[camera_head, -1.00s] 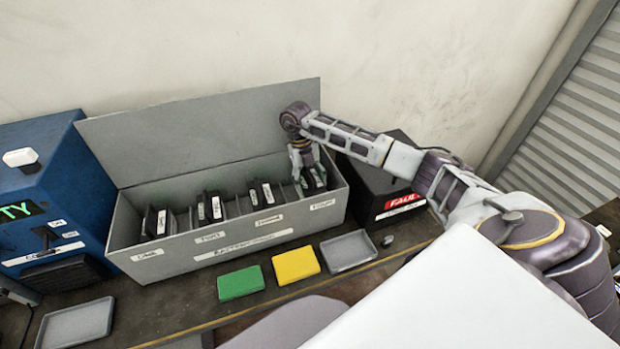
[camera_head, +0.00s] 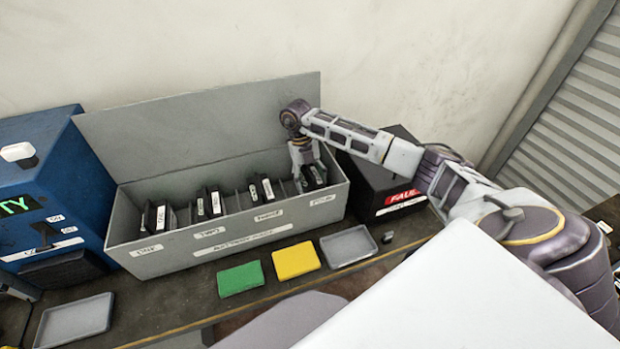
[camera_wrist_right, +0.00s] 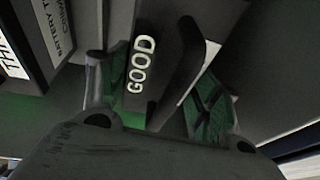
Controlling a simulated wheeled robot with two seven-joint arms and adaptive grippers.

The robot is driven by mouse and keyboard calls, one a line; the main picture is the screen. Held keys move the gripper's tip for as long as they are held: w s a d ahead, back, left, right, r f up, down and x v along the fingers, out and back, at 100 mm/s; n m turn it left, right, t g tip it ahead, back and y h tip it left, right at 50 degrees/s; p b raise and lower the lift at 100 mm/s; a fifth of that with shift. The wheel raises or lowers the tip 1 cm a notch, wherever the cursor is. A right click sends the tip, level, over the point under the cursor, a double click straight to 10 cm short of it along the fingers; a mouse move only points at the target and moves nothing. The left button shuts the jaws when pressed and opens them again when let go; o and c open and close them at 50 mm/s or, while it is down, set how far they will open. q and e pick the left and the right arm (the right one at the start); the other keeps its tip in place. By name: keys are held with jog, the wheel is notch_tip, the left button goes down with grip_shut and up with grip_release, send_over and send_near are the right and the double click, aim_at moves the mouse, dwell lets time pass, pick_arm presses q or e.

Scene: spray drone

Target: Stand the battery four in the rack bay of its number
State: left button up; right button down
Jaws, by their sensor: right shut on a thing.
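The grey battery rack (camera_head: 290,228) stands at the back of the bench, its bays labelled ONE to FOUR from left to right. My right gripper (camera_head: 305,176) reaches down into the right-end bay, over the FOUR label (camera_head: 322,200). It is shut on a dark battery (camera_head: 318,177), which stands roughly upright inside that bay. In the right wrist view, the battery (camera_wrist_right: 142,62) shows a GOOD label between the fingers (camera_wrist_right: 160,95). I cannot read its number or see whether its foot touches the bay floor. My left gripper is not clearly in view.
Other dark batteries (camera_head: 160,217) stand in the bays to the left. A blue machine (camera_head: 45,180) is left of the rack, a black box with a red FAULT label (camera_head: 403,197) right. Green (camera_head: 241,279) and yellow (camera_head: 296,261) pads and grey trays (camera_head: 349,247) lie in front.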

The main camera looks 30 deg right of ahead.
jog(key=shift+r, duration=0.1)
jog(key=shift+c, duration=1.7)
grip_release()
jog(key=shift+s, duration=0.1)
jog(key=shift+r+p, duration=0.35)
jog(key=shift+r, duration=0.35)
jog(key=shift+b+v, duration=0.6)
jog(key=shift+v, duration=2.95)
jog(key=shift+a, duration=0.1)
